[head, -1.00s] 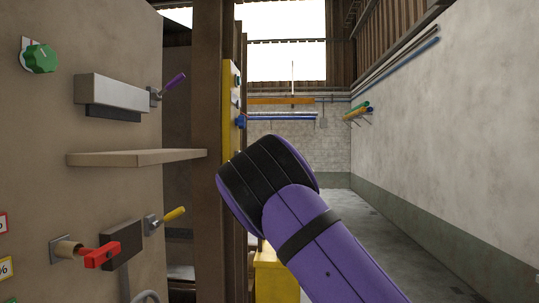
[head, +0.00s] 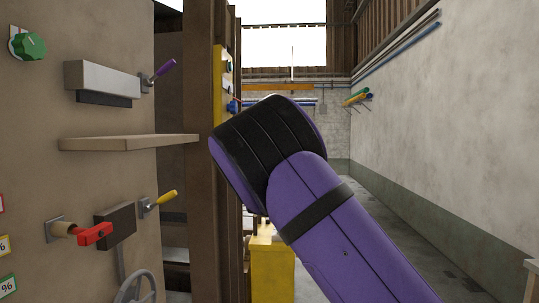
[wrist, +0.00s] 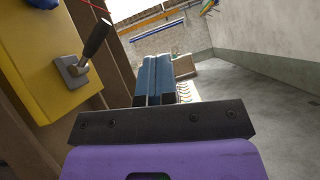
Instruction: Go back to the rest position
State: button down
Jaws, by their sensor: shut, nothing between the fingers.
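My gripper (wrist: 155,62) shows in the wrist view, with its two blue fingers together and nothing between them. The fingers point away from the camera into the open aisle. A yellow box (wrist: 45,55) with a black-handled lever (wrist: 88,48) is to their left, apart from them. In the head view my purple and black arm crosses the lower middle, and my gripper is hidden.
At left in the head view, a panel carries a green knob (head: 28,46), a shelf (head: 128,143), a red-handled valve (head: 95,234) and a handwheel (head: 140,288). A yellow cabinet (head: 268,265) stands behind my arm. Floor is open at right.

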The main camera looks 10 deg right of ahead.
jog(key=shift+s+f, duration=0.35)
jog(key=shift+s, duration=0.3)
jog(key=s+d+f+m+g+h, duration=0.1)
jog(key=s+d+m+g+h, duration=0.2)
jog(key=s+d+m+g, duration=0.65)
jog(key=s+d+f+m+g+h, duration=0.2)
jog(key=s+d+m+g, duration=0.35)
jog(key=d, duration=0.65)
jog(key=s+d+f+m+g+y, duration=0.2)
jog(key=s+m, duration=0.1)
jog(key=s, duration=0.3)
jog(key=s+d+f+m+g+y, duration=0.1)
jog(key=s+m+y, duration=0.15)
jog(key=s, duration=0.25)
jog(key=s+a+f+m+y, duration=0.1)
jog(key=s+a+m+y, duration=0.1)
jog(key=s+a, duration=0.3)
jog(key=s+a+f+m+y, duration=0.1)
jog(key=s+a+m+y, duration=0.2)
jog(key=s, duration=0.9)
jog(key=s+a+f+m+t+y, duration=0.1)
jog(key=s+a+m+y, duration=0.2)
jog(key=s+a+y, duration=0.3)
jog(key=s, duration=0.3)
jog(key=shift+s+a+f, duration=0.2)
jog(key=shift+s+a, duration=0.1)
jog(key=shift+a, duration=0.05)
